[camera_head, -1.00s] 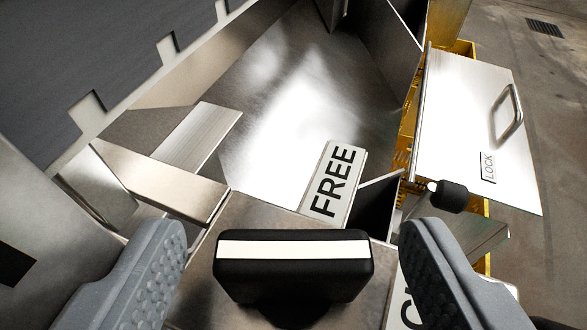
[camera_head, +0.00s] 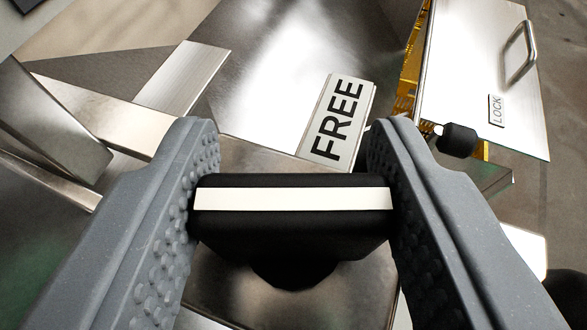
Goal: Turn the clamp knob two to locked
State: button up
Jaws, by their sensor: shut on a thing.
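The clamp knob (camera_head: 292,228) is a black bar-shaped grip with a white stripe across it, on a dark round base above a metal plate. Its stripe lies nearly level across the picture. My gripper (camera_head: 292,190) is shut on the knob, one grey studded finger against each end. A white plate reading FREE (camera_head: 338,122) lies just beyond the knob. The other position label near the knob is hidden, mostly behind my right finger. I cannot tell from the picture which numbered knob this is.
A metal panel (camera_head: 478,85) with a bar handle (camera_head: 521,52) and a small LOCK label (camera_head: 496,110) stands at the upper right. A black round knob (camera_head: 457,140) sits below it. Metal bars (camera_head: 185,78) stand at the left. Concrete floor shows at the far right.

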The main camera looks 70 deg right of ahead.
jog(key=shift+w+a+r+m+g+h+p, duration=0.25)
jog(key=shift+m+g+p, duration=0.3)
jog(key=shift+p, duration=0.7)
jog(key=shift+s+d+f+m+g+h+p, duration=0.1)
jog(key=shift+m+g+h+p, duration=0.15)
jog(key=shift+m+g+p, duration=0.35)
jog(key=shift+d+g, duration=0.15)
jog(key=shift+g, duration=0.1)
jog(key=o, duration=1)
jog(key=shift+s+f, duration=0.1)
jog(key=b+v, duration=0.1)
jog(key=v, duration=1.2)
jog(key=shift+a+b, duration=0.3)
jog(key=shift+b, duration=0.1)
jog(key=shift+c, duration=0.4)
